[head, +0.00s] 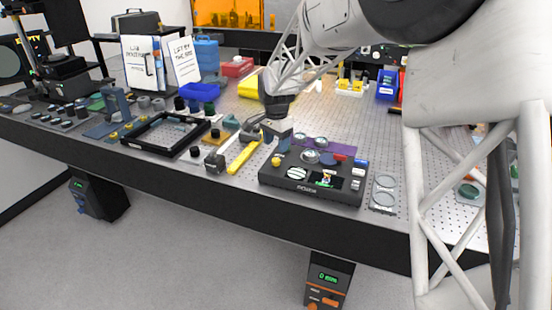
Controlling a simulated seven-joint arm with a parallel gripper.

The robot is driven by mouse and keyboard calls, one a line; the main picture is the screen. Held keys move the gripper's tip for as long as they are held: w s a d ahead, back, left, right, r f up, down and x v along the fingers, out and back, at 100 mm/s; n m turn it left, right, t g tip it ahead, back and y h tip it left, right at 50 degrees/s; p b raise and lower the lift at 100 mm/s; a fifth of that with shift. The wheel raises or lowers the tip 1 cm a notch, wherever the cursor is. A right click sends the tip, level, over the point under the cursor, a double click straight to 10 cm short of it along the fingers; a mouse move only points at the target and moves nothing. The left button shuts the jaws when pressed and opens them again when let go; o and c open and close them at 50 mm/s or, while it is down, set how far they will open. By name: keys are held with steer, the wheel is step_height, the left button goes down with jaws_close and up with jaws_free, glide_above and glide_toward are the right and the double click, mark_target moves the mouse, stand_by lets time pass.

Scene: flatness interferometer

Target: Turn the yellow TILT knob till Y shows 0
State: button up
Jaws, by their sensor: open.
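The dark interferometer box (280,180) stands near the front edge of the bench, right of centre. On its front top is a round screen (297,173) with striped fringes, and beside it a small dark display (326,179) with coloured marks. The Y reading is too small to read. My gripper (267,137) points down just behind and left of the box, over the bench. It is open, seems empty and appears apart from the box.
A yellow bar (243,155) lies left of the box. A black frame (140,144) and several small mounts and optics stand further left. A plate with two round optics (384,190) lies right of the box. Blue (206,53) and red (238,67) cases stand at the back.

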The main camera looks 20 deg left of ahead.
mark_target(276, 160)
steer(key=shift+f, duration=3.2)
steer(key=c, duration=0.9)
steer(key=shift+n, duration=0.4)
steer(key=n, duration=0.3)
steer(key=shift+r, duration=0.1)
steer(key=shift+n, duration=1.8)
